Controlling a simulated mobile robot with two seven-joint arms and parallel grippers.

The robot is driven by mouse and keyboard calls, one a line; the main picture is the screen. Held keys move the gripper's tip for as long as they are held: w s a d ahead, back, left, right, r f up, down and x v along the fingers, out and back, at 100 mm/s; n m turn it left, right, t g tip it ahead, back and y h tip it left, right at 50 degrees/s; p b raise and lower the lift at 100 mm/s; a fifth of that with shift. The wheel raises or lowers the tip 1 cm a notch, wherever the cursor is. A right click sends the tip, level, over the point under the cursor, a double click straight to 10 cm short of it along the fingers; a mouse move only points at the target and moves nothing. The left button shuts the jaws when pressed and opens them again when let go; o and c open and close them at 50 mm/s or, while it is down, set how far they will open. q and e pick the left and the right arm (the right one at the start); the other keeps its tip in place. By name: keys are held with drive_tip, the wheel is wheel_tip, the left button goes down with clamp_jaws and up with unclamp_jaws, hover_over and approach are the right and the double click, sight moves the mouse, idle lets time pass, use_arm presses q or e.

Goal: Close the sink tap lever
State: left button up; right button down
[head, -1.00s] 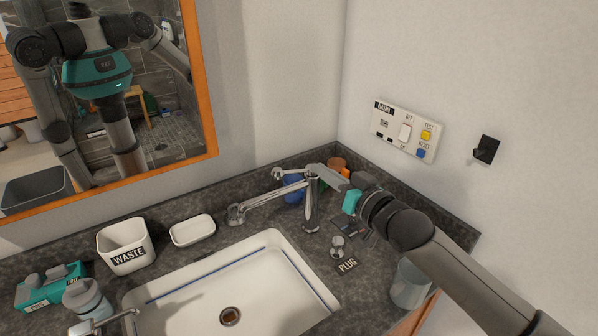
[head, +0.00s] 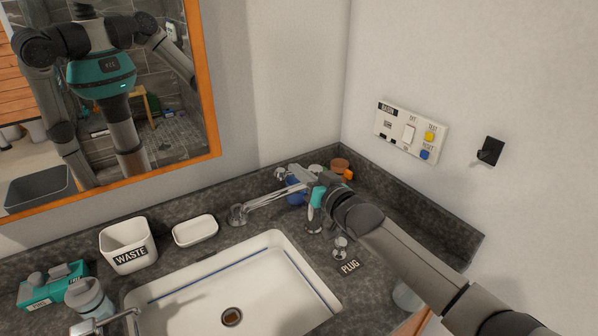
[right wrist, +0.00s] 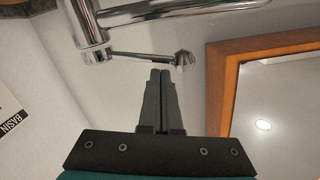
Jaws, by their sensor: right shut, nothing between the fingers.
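The chrome sink tap (head: 314,222) stands at the basin's back right corner, its spout reaching left. Its lever ends in a round knob (head: 280,173), close to my right gripper (head: 293,171) in the head view. The right wrist view shows the tap body (right wrist: 90,28) at upper left and the thin lever (right wrist: 145,56) pointing right to its knob. My right gripper (right wrist: 160,72) is shut and empty, its tips just beside the lever near the knob. I cannot tell whether they touch. My forearm and hand partly hide the tap's top in the head view. My left gripper is not in view.
The white basin (head: 195,300) lies in front. A waste bin (head: 128,246) and soap dish (head: 195,231) stand left of the tap. A blue cup (head: 296,192) and brown pot (head: 340,165) stand behind it. The plug (head: 340,248) lies right. Walls and mirror (head: 110,80) bound the counter.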

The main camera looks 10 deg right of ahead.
drive_tip(key=shift+s+a+f+n, duration=0.1)
drive_tip(key=shift+a+f+n, duration=0.15)
drive_tip(key=shift+f, duration=0.45)
